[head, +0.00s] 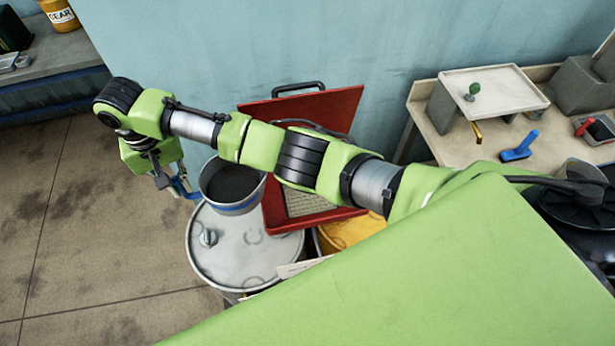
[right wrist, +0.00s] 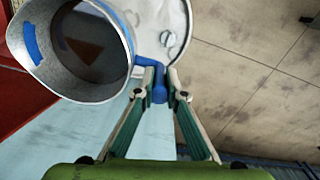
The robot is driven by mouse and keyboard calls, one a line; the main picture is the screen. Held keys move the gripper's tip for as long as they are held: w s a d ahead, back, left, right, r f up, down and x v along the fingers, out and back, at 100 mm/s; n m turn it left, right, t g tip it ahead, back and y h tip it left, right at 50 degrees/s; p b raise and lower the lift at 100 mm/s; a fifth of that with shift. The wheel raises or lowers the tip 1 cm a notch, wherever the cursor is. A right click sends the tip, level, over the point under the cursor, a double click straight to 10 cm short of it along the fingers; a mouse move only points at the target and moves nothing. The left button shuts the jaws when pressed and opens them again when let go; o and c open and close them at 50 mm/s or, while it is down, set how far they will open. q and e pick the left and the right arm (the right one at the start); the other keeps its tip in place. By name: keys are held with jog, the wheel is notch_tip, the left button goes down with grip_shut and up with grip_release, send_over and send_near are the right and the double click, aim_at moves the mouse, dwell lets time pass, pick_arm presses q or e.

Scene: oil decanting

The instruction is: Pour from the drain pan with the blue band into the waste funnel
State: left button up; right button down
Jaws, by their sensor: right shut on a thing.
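The drain pan (head: 236,207) is a grey metal pan with a blue band and dark liquid in it. It hangs over the grey drum's lid, left of the red funnel. My right gripper (head: 178,184) is shut on its blue handle, at the pan's left side. In the right wrist view the fingers (right wrist: 160,88) close around the handle, with the pan (right wrist: 128,62) at upper left. The waste funnel (head: 275,215) is a red square tray with a grate and a raised red lid. My right arm hides part of it. My left gripper is not in view.
A grey drum (head: 235,255) stands below the pan, with a yellow drum (head: 350,232) under the funnel. A workbench (head: 545,140) at right carries a tray stand (head: 495,88) and a blue-handled tool (head: 520,150). Open floor (head: 80,220) lies to the left.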

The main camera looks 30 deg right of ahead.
jog(key=shift+s+d+r, duration=0.15)
jog(key=shift+d+r, duration=0.05)
jog(key=shift+d, duration=0.15)
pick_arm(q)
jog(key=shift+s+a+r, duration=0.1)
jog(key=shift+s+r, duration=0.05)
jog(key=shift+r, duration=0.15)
pick_arm(e)
jog(key=s+d+r+t+y, duration=0.1)
jog(key=d+r+y, duration=0.4)
jog(key=d, duration=0.5)
jog(key=shift+s+d+r+t+y, duration=0.35)
jog(key=shift+s+y, duration=0.35)
jog(key=shift+y, duration=0.5)
jog(key=shift+s+d+r+y, duration=0.15)
jog(key=shift+d+y, duration=0.25)
jog(key=shift+d, duration=0.2)
jog(key=shift+s+d+r+y, duration=0.15)
jog(key=shift+d+y, duration=0.25)
jog(key=shift+d, duration=0.2)
